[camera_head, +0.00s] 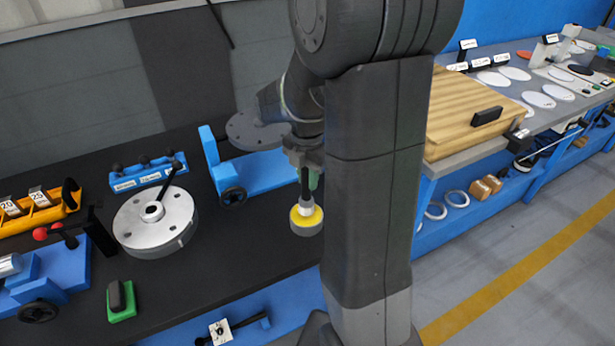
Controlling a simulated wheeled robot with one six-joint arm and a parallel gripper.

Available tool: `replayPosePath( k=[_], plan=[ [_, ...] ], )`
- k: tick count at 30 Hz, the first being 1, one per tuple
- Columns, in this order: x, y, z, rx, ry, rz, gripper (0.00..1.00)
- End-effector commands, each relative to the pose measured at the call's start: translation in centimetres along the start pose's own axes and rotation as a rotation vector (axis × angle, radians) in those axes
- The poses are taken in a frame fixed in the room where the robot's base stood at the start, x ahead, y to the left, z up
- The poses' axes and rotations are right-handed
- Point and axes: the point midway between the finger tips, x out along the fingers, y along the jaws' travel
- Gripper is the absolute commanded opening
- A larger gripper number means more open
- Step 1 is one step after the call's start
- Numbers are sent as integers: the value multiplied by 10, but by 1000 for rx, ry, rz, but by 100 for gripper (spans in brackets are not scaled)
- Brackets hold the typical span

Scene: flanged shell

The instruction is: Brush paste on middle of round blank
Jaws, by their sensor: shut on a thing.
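My gripper (303,160) is shut on a dark-handled brush (305,182), pointing down. The brush's pale lower end meets the yellow top of a small round grey pot (306,229) on the black bench. I cannot tell whether the bristles are in the paste or just above it. A grey metal disc (135,225) with holes, a raised hub and a black lever lies on the bench to the left. Flat white round discs (493,78) lie on the grey bench at the right. I cannot tell which round piece is the blank.
A blue fixture (262,173) stands behind the pot. A blue rack (143,174), an orange holder (40,208), a blue clamp (55,276) and a green block (121,303) surround the metal disc. A wooden block (460,105) sits on the right bench. The floor (500,265) is clear.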

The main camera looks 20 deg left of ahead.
Motion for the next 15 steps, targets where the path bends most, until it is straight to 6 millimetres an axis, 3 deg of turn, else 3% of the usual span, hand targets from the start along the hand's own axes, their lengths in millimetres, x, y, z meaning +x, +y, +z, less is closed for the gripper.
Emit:
replayPosePath(
  k=[15],
  plan=[
    [-47,0,0,0,-1,2,0]
  ],
)
